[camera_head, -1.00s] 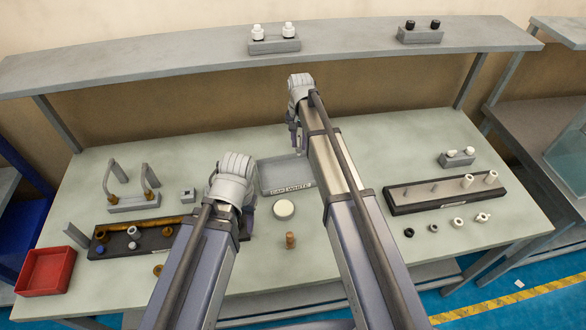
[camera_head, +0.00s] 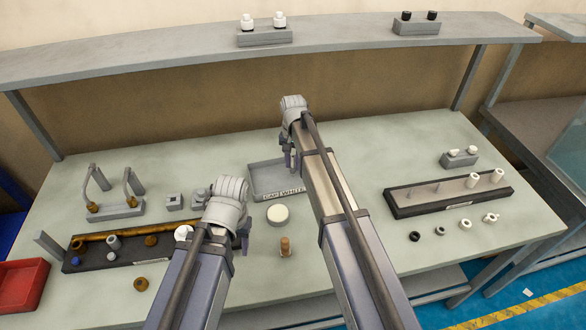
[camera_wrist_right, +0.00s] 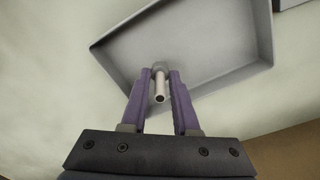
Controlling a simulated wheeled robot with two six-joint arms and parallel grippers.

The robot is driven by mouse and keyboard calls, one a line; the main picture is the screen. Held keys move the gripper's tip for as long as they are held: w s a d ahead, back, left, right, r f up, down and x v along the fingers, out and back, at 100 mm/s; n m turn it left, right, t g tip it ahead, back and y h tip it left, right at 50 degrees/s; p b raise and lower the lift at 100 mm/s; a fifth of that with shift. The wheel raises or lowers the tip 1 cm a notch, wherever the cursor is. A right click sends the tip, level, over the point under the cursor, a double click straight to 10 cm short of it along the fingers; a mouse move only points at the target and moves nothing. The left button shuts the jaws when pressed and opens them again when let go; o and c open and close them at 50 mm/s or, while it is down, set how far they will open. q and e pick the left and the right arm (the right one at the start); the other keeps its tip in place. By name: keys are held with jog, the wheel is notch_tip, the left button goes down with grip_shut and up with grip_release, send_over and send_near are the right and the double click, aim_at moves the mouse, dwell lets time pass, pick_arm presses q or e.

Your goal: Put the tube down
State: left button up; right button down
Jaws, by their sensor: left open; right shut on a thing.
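My right gripper (camera_head: 290,162) is at the right back edge of the shallow grey tray (camera_head: 262,176) with a white label, in the head view. In the right wrist view, its purple fingers (camera_wrist_right: 160,82) are shut on a small grey metal tube (camera_wrist_right: 160,90). The tube's open end faces the camera. The tray also shows there (camera_wrist_right: 225,60), behind the fingertips; whether the tube touches it I cannot tell. My left gripper (camera_head: 241,232) is open beside the dark rack on the left, its fingers mostly hidden by its wrist.
A dark rack (camera_head: 75,265) with brass and grey parts lies left, near a red bin (camera_head: 20,288). A round white piece (camera_head: 278,214) and a small brown piece (camera_head: 285,246) stand between the arms. Another rack (camera_head: 448,201) with upright pegs lies right. The table's back middle is clear.

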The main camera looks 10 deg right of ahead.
pick_arm(q)
jog(key=shift+f, duration=0.15)
pick_arm(e)
jog(key=shift+f, duration=0.15)
jog(key=shift+f, duration=0.1)
pick_arm(q)
jog(key=shift+f, duration=0.25)
pick_arm(e)
jog(key=shift+f, duration=0.15)
pick_arm(q)
jog(key=shift+r, duration=0.1)
pick_arm(e)
jog(key=c, duration=0.7)
grip_release()
jog(key=shift+o, duration=0.2)
